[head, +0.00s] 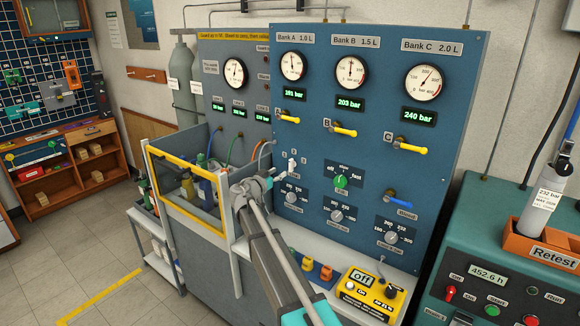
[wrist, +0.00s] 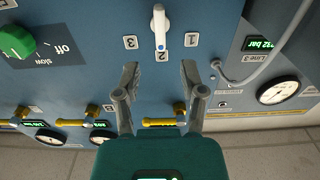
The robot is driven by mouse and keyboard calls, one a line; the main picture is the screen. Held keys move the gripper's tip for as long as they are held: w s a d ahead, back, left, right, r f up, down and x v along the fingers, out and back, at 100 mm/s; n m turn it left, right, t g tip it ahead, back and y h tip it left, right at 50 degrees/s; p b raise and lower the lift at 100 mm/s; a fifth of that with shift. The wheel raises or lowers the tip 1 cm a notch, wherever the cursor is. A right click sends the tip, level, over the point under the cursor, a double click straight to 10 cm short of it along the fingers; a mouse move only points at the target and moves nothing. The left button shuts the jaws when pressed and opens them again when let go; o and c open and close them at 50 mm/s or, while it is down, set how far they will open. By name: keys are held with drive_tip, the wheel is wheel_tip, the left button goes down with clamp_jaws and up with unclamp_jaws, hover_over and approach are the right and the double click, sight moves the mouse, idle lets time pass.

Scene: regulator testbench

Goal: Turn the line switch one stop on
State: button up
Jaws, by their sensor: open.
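The line switch (head: 292,165) is a small white lever on the blue panel, with number plates around it. In the wrist view, which shows the panel upside down, the white lever (wrist: 160,22) has its blue-marked end at plate 2 (wrist: 163,55). Plate 3 (wrist: 130,42) is left of it and plate 1 (wrist: 192,41) right. My gripper (wrist: 160,75) is open and empty. Its fingertips lie either side of the lever's line in the picture, below the lever and apart from it. In the head view my gripper (head: 272,182) is left of and below the switch.
A green knob (head: 340,181) marked off, slow and fast is right of the switch. Yellow bank valves (head: 343,130) and gauges are above. Grey selector knobs (head: 291,197) are below. A yellow-railed guarded bin (head: 186,200) stands left, with hoses near my gripper.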

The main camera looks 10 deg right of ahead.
sight(290, 165)
drive_tip(key=x, duration=0.8)
clamp_jaws()
